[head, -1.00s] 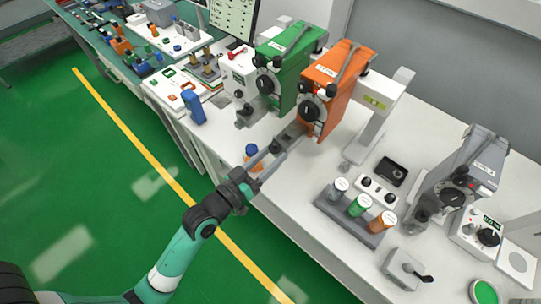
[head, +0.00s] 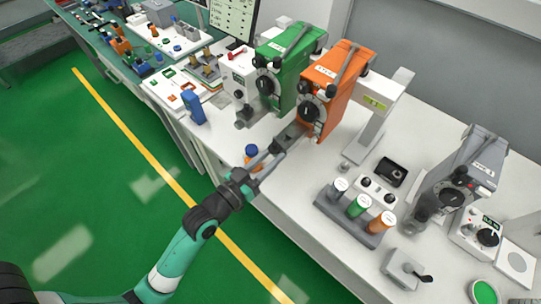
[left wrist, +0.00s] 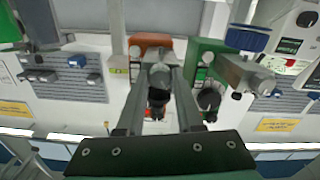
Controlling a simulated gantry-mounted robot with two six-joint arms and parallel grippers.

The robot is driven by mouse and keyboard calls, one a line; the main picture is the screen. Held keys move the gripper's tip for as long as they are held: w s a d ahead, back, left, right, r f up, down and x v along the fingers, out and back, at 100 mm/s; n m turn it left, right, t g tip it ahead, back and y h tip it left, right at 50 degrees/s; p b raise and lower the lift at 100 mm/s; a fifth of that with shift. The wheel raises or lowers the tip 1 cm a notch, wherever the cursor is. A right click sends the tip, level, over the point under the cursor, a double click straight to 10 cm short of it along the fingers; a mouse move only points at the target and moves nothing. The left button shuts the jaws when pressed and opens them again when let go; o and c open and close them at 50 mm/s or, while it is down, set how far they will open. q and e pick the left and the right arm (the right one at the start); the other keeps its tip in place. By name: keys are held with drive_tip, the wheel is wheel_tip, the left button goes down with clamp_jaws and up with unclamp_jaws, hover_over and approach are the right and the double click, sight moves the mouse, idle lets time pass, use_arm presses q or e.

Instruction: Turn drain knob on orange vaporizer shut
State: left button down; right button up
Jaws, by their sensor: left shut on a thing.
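The orange vaporizer (head: 340,75) stands upright on the white bench, right of the green vaporizer (head: 283,58). Its dark round dial (head: 309,111) faces the front left. My left gripper (head: 297,132) reaches in low at the orange vaporizer's lower front, shut on the drain knob, which the fingers mostly hide in the head view. In the left wrist view, a dark knob (left wrist: 158,97) shows between the two fingers of my left gripper (left wrist: 159,80), with the orange vaporizer's top (left wrist: 150,40) behind. My right gripper is not in view.
A blue-capped bottle (head: 251,152) stands close beside my left gripper at the bench's front edge. A grey vaporizer (head: 470,165) is farther right. A blue object (head: 194,108) stands left of the green vaporizer.

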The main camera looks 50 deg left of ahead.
use_arm(q)
drive_tip(key=shift+m+y, duration=0.4)
drive_tip(key=shift+m, duration=3)
drive_tip(key=shift+p, duration=0.3)
drive_tip(key=c, duration=0.5)
unclamp_jaws()
drive_tip(key=shift+c, duration=0.2)
drive_tip(key=s+d, duration=0.1)
drive_tip(key=s, duration=1)
drive_tip(key=shift+s+d, duration=0.25)
drive_tip(key=shift+d, duration=0.05)
